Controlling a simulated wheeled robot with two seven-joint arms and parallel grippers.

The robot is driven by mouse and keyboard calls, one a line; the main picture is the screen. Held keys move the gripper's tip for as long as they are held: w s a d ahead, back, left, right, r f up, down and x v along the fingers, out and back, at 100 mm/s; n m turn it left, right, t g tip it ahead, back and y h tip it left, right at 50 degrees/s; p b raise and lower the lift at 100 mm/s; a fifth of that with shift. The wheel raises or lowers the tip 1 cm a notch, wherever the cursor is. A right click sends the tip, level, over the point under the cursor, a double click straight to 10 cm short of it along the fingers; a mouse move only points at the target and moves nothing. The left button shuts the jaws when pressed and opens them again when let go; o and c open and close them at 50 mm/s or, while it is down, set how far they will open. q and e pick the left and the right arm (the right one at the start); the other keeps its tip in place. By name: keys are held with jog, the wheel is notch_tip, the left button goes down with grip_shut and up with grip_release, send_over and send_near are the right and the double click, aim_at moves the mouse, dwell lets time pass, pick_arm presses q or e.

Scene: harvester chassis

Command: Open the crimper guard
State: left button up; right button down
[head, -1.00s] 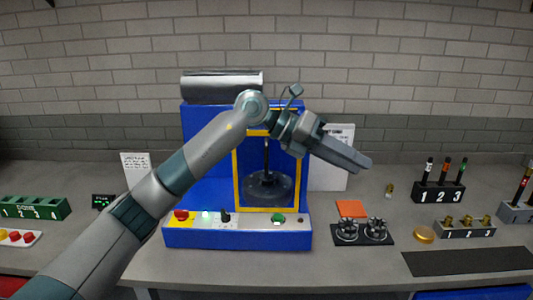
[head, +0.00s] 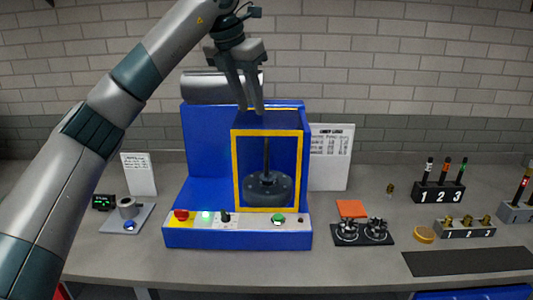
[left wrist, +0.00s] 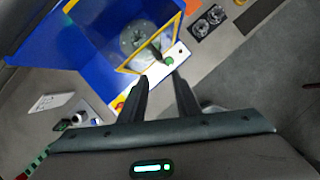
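The crimper is a blue machine (head: 205,150) in the middle of the bench. Its guard, a yellow-edged frame (head: 236,170), stands upright across the front opening and looks shut. A dark press head and shaft (head: 267,187) show through it. In the left wrist view the yellow frame (left wrist: 147,44) lies beyond the fingertips. My left gripper (head: 251,108) points down at the top front of the machine, just above the guard's upper edge. Its two fingers are apart with nothing between them, as the left wrist view (left wrist: 160,82) also shows. Contact with the guard cannot be told. My right gripper is not in view.
A metal cylinder (head: 197,86) lies on top of the machine behind my gripper. The front panel has a red button (head: 181,215) and a green button (head: 278,218). Right of it are an orange pad (head: 351,208), a black tray (head: 348,240) with dark parts, and numbered racks (head: 437,193).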

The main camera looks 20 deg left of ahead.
aim_at(265, 148)
pick_arm(q)
jog(key=shift+f, duration=0.15)
jog(key=p+x, duration=0.6)
jog(key=x, duration=0.9)
jog(key=shift+w+d+f, duration=0.15)
jog(key=shift+w+f, duration=0.05)
jog(key=shift+f, duration=0.1)
jog(key=shift+w+f, duration=0.2)
jog(key=shift+f, duration=0.45)
grip_shut()
